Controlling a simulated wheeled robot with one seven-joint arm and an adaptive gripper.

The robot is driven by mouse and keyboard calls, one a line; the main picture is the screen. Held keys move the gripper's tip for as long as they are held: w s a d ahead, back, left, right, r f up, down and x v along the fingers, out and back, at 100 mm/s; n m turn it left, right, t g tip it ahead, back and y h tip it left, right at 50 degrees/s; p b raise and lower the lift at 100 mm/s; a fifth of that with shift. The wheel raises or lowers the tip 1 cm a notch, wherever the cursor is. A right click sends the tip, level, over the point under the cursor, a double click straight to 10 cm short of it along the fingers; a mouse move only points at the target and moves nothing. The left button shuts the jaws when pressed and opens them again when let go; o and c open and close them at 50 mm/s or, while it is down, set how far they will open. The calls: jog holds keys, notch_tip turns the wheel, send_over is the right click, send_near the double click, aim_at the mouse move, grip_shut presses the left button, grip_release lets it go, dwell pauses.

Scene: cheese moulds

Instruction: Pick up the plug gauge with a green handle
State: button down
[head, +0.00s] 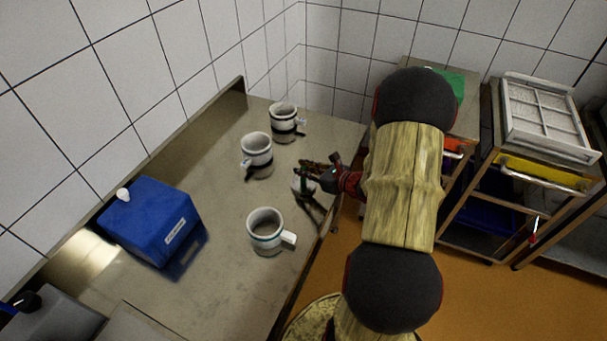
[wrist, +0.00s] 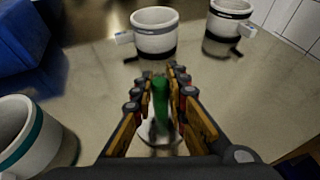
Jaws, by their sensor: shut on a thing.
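The plug gauge with a green handle (wrist: 160,97) shows in the wrist view, its handle upright between my two fingers. My gripper (wrist: 168,82) is shut on the green handle. Something pale shows below the handle between the fingers; I cannot tell whether it is part of the gauge. In the head view my gripper (head: 312,172) is low over the right edge of the steel counter (head: 215,235), and the gauge is mostly hidden by the fingers.
Two dark-banded white mugs (head: 257,157) (head: 283,124) stand beyond my gripper. A teal-banded mug (head: 266,236) stands nearer. A blue box (head: 150,222) is at the left. A cart with a white tray (head: 545,120) stands at the right.

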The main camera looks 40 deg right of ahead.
jog(key=shift+r, duration=0.4)
jog(key=r, duration=0.1)
jog(key=r+p, duration=0.1)
jog(key=r, duration=0.1)
jog(key=shift+s+a+r, duration=0.15)
jog(key=shift+a+r, duration=0.05)
jog(key=shift+a, duration=0.1)
jog(key=s+a+r+p, duration=0.4)
jog(key=s+a+r, duration=0.2)
jog(key=a+r, duration=0.4)
jog(key=s+d+f+p, duration=0.1)
jog(key=s+d+p, duration=0.25)
jog(key=s, duration=0.25)
jog(key=w+d+f+b, duration=0.1)
jog(key=w+d+f, duration=0.1)
jog(key=w+f, duration=0.1)
jog(key=w+d+f+b, duration=0.1)
jog(key=w+d+f, duration=0.1)
jog(key=w, duration=0.3)
jog(key=w+d+f+b, duration=0.1)
jog(key=w+d+f, duration=0.2)
jog(key=w+f, duration=0.1)
jog(key=shift+f+b, duration=0.25)
jog(key=shift+b, duration=0.1)
jog(key=shift+w+f, duration=0.15)
jog(key=shift+f, duration=0.15)
jog(key=shift+f+b, duration=0.45)
jog(key=shift+f, duration=0.95)
